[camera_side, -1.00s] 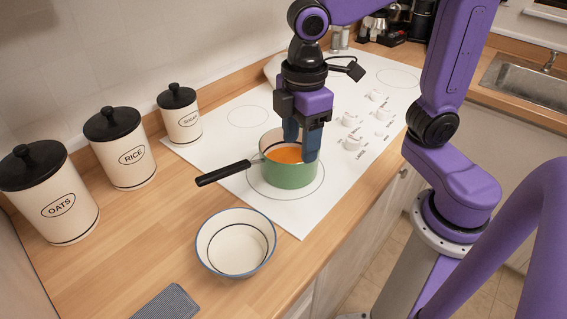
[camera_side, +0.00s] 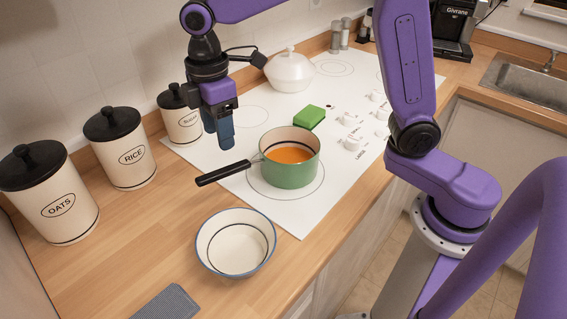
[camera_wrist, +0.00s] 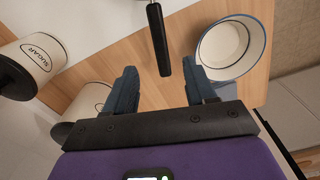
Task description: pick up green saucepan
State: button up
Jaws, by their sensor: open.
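The green saucepan (camera_side: 290,171) stands on the front burner of the white cooktop, with orange contents inside and a cream inner wall. Its black handle (camera_side: 223,173) points left over the counter. In the wrist view the handle (camera_wrist: 157,40) hangs from the top edge, ahead of the fingers and between their lines; the pan body is out of that view. My gripper (camera_side: 220,136) is open and empty, above the cooktop's left part, behind and above the handle, not touching it. In the wrist view its two blue fingers (camera_wrist: 162,85) are spread apart.
A white bowl (camera_side: 236,243) with a blue rim sits in front of the handle. Canisters for oats (camera_side: 47,195), rice (camera_side: 122,149) and sugar (camera_side: 181,115) line the wall. A green sponge (camera_side: 309,117) and a white lidded pot (camera_side: 290,71) stand behind the saucepan.

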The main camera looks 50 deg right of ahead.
aim_at(225, 169)
notch_tip(225, 169, down, 14)
jog(key=shift+r, duration=0.25)
grip_shut()
dwell(0.4)
